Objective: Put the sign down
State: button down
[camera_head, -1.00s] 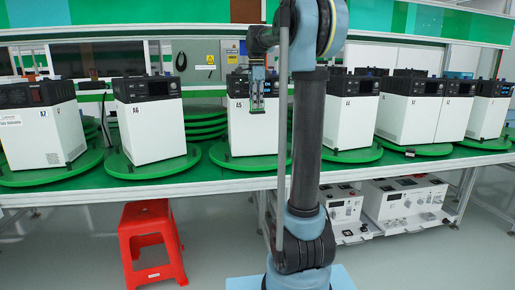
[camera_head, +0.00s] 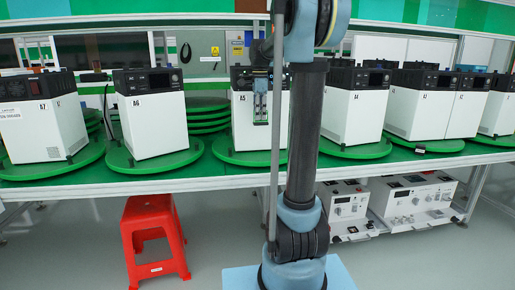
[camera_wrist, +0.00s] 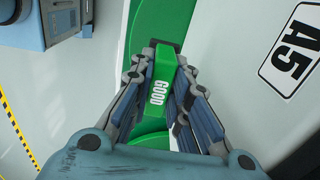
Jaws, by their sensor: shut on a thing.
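A small green sign with white lettering "GOOD" (camera_wrist: 160,82) is between the two fingers of my gripper (camera_wrist: 158,95) in the wrist view. My gripper is shut on it. In the head view my gripper (camera_head: 261,108) points down in front of the white face of unit A5 (camera_head: 243,130), and the sign is a small green patch at its lower end. The label A5 (camera_wrist: 290,55) is to the right in the wrist view. A green turntable (camera_wrist: 150,20) shows beyond the sign. I cannot tell whether the sign touches anything below.
Other white units, such as A6 (camera_head: 158,125) and A4 (camera_head: 352,115), stand on green turntables along the table. A red stool (camera_head: 153,235) stands on the floor in front. White devices (camera_head: 410,200) sit below the table at the right.

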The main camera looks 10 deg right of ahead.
notch_tip(320, 180, down, 15)
dwell(0.6)
jog(key=c, duration=1.5)
grip_release()
jog(key=shift+c, duration=0.2)
notch_tip(320, 180, up, 12)
jog(key=shift+r, duration=0.1)
jog(key=s+f+n, duration=0.6)
jog(key=s+f, duration=0.1)
jog(key=s, duration=0.4)
jog(key=s+f+n+t, duration=0.1)
jog(key=s+f+n, duration=0.5)
jog(key=s, duration=0.6)
jog(key=s+f+n+t, duration=0.1)
jog(key=s+f+n, duration=0.5)
jog(key=s, duration=0.6)
notch_tip(320, 180, down, 3)
jog(key=shift+s+d+r, duration=0.1)
jog(key=shift+s+d, duration=0.15)
